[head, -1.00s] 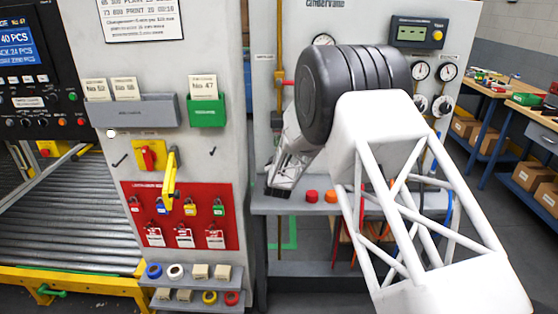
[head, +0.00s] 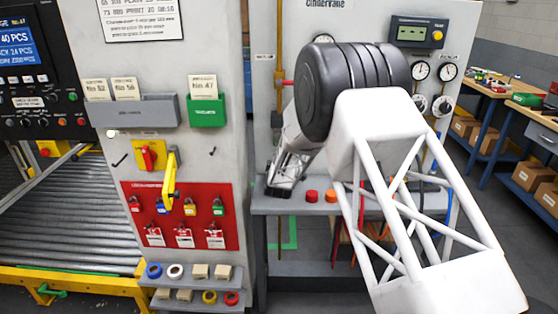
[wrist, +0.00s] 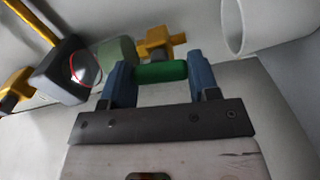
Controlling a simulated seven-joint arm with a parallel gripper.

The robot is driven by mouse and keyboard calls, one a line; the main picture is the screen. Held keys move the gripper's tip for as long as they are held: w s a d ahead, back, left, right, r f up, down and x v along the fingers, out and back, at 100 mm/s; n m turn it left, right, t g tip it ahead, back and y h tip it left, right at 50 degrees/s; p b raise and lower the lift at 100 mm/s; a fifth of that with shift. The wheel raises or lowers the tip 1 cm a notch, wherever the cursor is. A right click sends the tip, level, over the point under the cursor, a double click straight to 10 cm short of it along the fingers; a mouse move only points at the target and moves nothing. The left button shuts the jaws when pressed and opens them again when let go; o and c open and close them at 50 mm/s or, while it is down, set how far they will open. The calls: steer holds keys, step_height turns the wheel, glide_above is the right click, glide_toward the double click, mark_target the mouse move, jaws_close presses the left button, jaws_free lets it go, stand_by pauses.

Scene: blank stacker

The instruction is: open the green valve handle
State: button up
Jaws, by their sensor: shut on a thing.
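The green valve handle (wrist: 160,71) shows in the wrist view as a short green bar between my two blue fingers. My gripper (wrist: 157,80) is shut on it, one finger at each end of the bar. A pale green rounded part (wrist: 118,51) and a yellow fitting (wrist: 160,42) sit just behind the handle. In the head view my gripper (head: 280,185) is by the grey panel, above the shelf's left end. The handle is hidden there by my arm.
In the wrist view, a dark block with a round, red-ringed face (wrist: 85,67) stands close left, and a white cylinder (wrist: 250,25) is at upper right.

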steer(key=shift+n, duration=0.9)
steer(key=o, duration=0.9)
steer(key=shift+s, duration=0.15)
steer(key=shift+s, duration=3.75)
